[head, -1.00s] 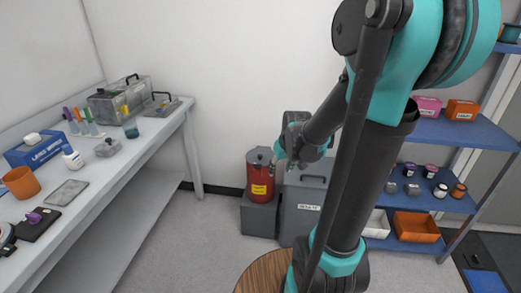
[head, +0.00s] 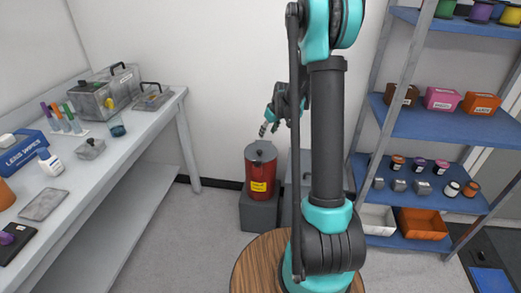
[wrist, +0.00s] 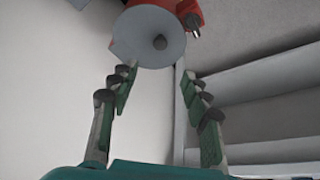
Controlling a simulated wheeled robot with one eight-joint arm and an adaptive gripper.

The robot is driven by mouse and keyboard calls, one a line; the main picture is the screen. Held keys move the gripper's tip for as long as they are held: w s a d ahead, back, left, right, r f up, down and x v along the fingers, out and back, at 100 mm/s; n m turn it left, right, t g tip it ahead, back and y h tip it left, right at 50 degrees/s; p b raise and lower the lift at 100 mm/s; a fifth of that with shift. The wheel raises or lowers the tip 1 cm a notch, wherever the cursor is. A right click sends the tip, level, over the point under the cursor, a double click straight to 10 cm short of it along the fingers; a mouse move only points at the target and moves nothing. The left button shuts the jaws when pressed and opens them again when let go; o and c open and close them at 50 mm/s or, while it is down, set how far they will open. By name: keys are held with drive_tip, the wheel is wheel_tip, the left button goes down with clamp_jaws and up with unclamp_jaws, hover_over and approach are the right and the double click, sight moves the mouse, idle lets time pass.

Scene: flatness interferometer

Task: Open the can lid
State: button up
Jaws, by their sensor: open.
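The red can (head: 260,182) with a yellow label stands upright on a grey block by the back wall. Its round grey lid (head: 260,151) lies on top, with a small dark knob in the middle.
The grey block (head: 258,213) bears the can. A grey bin right of it is mostly hidden behind my arm. A blue shelf (head: 440,122) with boxes and jars stands at the right. A white bench (head: 140,122) with lab items runs along the left. The floor (head: 190,235) between is clear.

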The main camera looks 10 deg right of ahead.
sight(260, 151)
drive_tip(key=x, duration=1.5)
drive_tip(key=shift+f, duration=0.15)
drive_tip(key=shift+c, duration=0.2)
clamp_jaws()
